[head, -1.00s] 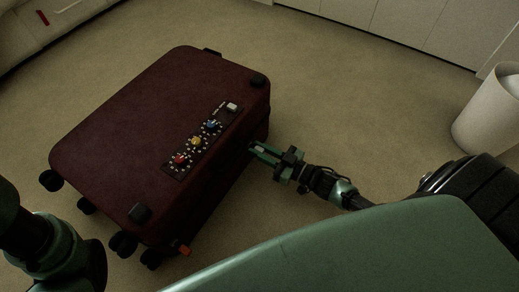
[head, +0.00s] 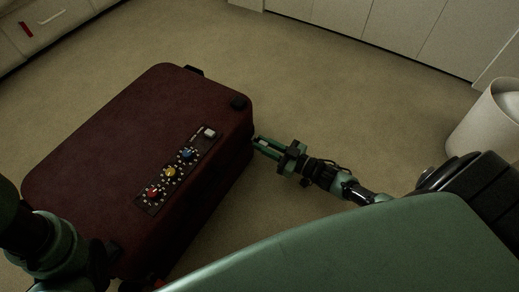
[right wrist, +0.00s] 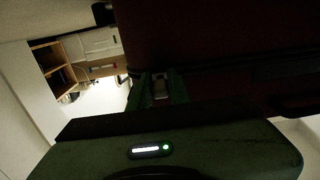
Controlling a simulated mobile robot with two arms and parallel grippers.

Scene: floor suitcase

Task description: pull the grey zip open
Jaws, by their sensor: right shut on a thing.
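A dark red suitcase (head: 120,140) lies flat on the carpet, left of centre in the head view. My right gripper (head: 261,145) is at its right side, close to the far right corner. In the right wrist view, the gripper's fingers (right wrist: 159,90) are shut on a small grey zip pull (right wrist: 160,87) beside the suitcase's dark side (right wrist: 220,45). The zip's seam is too dark to follow.
A panel with coloured dials (head: 178,170) is on the suitcase's top. A white bin (head: 485,125) stands at the right. White cabinets (head: 385,25) line the back. The carpet (head: 330,95) between them and the suitcase is clear.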

